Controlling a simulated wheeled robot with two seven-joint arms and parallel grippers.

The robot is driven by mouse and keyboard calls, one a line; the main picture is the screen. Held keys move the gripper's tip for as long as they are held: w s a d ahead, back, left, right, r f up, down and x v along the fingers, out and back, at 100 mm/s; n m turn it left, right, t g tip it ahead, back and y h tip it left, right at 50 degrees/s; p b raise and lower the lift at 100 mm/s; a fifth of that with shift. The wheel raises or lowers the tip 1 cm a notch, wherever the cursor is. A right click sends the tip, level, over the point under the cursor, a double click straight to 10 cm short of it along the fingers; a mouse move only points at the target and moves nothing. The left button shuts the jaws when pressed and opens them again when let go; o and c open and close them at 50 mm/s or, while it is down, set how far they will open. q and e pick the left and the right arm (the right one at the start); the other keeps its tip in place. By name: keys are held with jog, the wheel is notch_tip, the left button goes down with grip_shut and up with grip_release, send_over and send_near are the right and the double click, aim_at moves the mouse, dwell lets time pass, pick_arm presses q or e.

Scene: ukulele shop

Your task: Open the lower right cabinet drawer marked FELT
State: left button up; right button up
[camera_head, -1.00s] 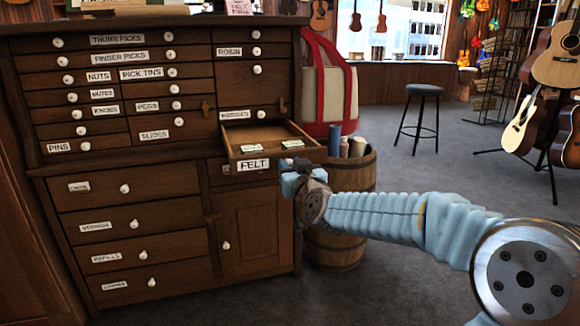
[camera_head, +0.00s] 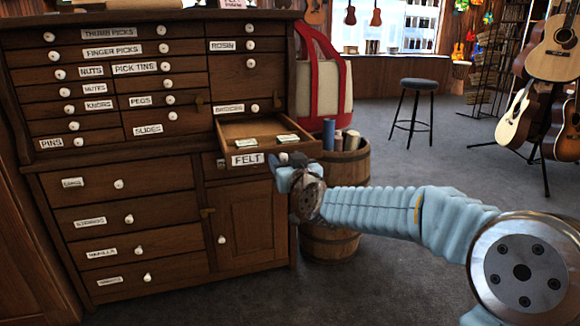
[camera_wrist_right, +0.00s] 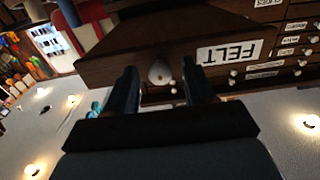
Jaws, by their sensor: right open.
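The FELT drawer (camera_head: 225,155) stands pulled out from the right side of the wooden cabinet in the head view, its inside showing with small labelled packets (camera_head: 240,143) in it. My right gripper (camera_head: 290,166) is at the right end of its front. In the right wrist view the white drawer knob (camera_wrist_right: 160,72) is between the two dark fingers of my right gripper (camera_wrist_right: 162,88), which are apart. The FELT label (camera_wrist_right: 229,52) shows upside down beside them. I cannot tell whether either finger touches the knob. My left gripper is not in view.
The cabinet (camera_head: 120,170) has several other closed drawers and a small door (camera_head: 245,230) below. A barrel (camera_head: 340,180) with rolls stands right of the drawer, near a red-and-cream bag (camera_head: 325,85). A stool (camera_head: 418,90) stands on open floor (camera_head: 400,150) farther back.

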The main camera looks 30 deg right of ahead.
jog(key=p+v, duration=0.1)
jog(key=v, duration=1.2)
jog(key=shift+s, duration=0.35)
jog(key=shift+f, duration=0.1)
jog(key=w+a+f+g+y, duration=0.2)
jog(key=a+f+g, duration=0.1)
jog(key=f, duration=0.7)
jog(key=w+a+f+n+g+y, duration=0.15)
jog(key=a+f, duration=0.25)
jog(key=f, duration=0.6)
jog(key=w+a+f+g+y, duration=0.2)
jog(key=a+f+g, duration=0.1)
jog(key=f, duration=0.7)
jog(key=s+a+f+g+y, duration=0.1)
jog(key=s+a+f+g, duration=0.45)
jog(key=s+f, duration=0.5)
jog(key=s+a+f+g+y, duration=0.2)
jog(key=s+a+f+g, duration=0.35)
jog(key=f, duration=0.85)
notch_tip(320, 180, up, 14)
jog(key=s+a+t+p, duration=0.1)
jog(key=s+t+p, duration=0.1)
jog(key=p, duration=1.2)
jog(key=shift+s+f, duration=0.2)
jog(key=shift+s, duration=0.05)
